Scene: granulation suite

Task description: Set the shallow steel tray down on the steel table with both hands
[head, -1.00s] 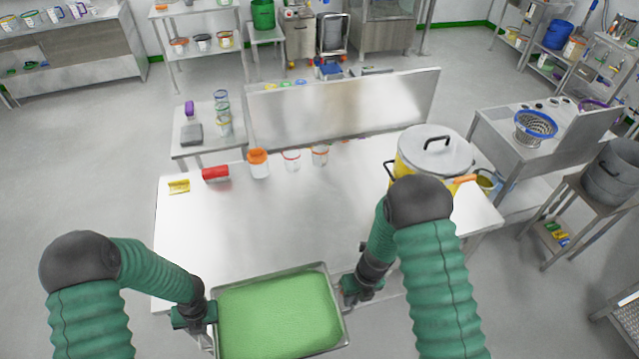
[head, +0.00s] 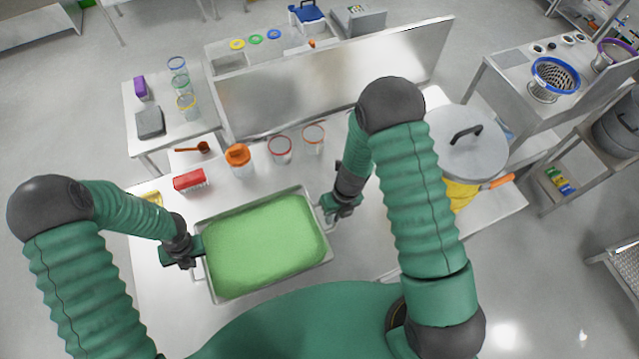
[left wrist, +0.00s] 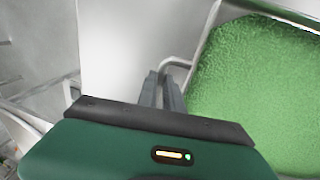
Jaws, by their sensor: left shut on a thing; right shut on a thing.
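The shallow steel tray (head: 326,262) is filled with green granules and is over the steel table (head: 165,318) in the head view. My left gripper (head: 196,250) is shut on the handle at the tray's left end. My right gripper (head: 326,207) is shut on the handle at its right end. In the left wrist view the tray's rim (left wrist: 212,32) and bent handle show beside my left gripper (left wrist: 165,88). I cannot tell whether the tray's underside touches the table.
A lidded yellow pot (head: 466,145) is at the right. Bare tabletop lies left and in front of the tray.

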